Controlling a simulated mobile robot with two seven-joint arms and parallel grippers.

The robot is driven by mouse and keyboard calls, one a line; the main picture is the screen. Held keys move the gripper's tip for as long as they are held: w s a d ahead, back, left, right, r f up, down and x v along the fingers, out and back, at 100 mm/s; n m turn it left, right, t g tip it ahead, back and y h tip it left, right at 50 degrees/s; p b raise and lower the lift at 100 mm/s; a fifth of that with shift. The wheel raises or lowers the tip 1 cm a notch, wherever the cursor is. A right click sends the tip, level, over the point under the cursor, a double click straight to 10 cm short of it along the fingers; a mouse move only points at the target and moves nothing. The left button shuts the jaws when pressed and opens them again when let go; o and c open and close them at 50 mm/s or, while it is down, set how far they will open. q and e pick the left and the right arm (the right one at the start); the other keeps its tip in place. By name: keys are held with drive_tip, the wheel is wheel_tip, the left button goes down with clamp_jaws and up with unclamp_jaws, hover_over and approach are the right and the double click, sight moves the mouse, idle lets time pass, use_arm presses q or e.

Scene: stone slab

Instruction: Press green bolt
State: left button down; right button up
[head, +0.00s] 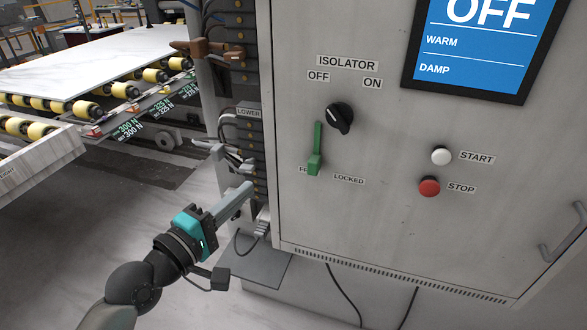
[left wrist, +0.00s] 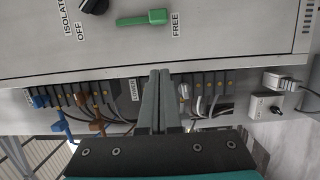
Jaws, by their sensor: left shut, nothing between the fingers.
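The green bolt (head: 316,150) is on the grey cabinet front, below and left of the black isolator knob (head: 339,118). Its wide end is at the bottom, near the labels for free and locked; the free label is partly hidden. In the left wrist view the green bolt (left wrist: 143,18) lies sideways near the top, beside the word FREE. My left gripper (head: 249,187) is shut and empty, below and left of the bolt and apart from it. Its closed fingers (left wrist: 160,75) point toward the cabinet's lower edge in the wrist view. My right gripper is in neither view.
A white start button (head: 441,155) and a red stop button (head: 429,187) are right of the bolt. The blue screen (head: 483,40) reads OFF. A terminal strip with cables (head: 250,135) runs along the cabinet's left side. A roller conveyor (head: 100,95) stands at the left.

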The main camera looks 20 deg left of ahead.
use_arm(q)
drive_tip(key=p, duration=0.1)
approach(308, 157)
drive_tip(key=w+a, duration=0.1)
drive_tip(key=w, duration=0.1)
drive_tip(key=w+a, duration=0.2)
drive_tip(key=shift+r, duration=0.15)
drive_tip(key=d, duration=0.1)
drive_tip(key=d+p, duration=0.1)
drive_tip(key=d, duration=0.1)
drive_tip(key=shift+w, duration=0.25)
drive_tip(key=shift+d+p, duration=0.35)
drive_tip(key=shift+d, duration=0.3)
drive_tip(key=shift+s, duration=0.1)
